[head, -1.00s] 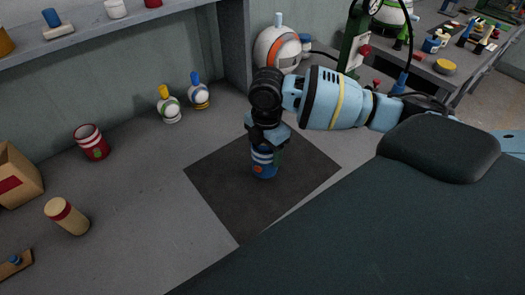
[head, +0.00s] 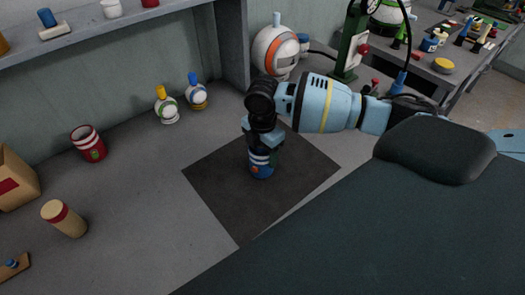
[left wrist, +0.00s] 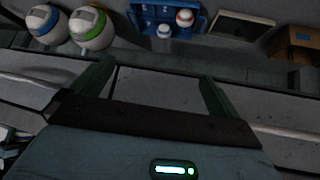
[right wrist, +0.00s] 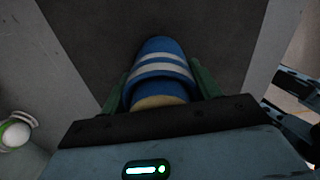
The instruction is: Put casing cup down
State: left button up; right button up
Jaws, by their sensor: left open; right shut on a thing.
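In the right wrist view the cup (right wrist: 160,65) sits between the green fingers of the right gripper (right wrist: 160,92). My left gripper (left wrist: 158,85) shows only in the left wrist view, open, with nothing between its fingers.
A red-and-white can (head: 89,143), a tan cylinder (head: 64,218) and a cardboard box (head: 16,180) stand at left. Two small white bottles, one yellow-topped (head: 166,105) and one blue-topped (head: 196,92), stand by the wall. A green press (head: 352,45) stands behind. The mat around the cup is clear.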

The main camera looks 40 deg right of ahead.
jog(key=shift+f, duration=0.1)
jog(key=o, duration=1)
notch_tip(320, 180, up, 12)
jog(key=shift+r+p, duration=0.15)
jog(key=shift+p, duration=0.3)
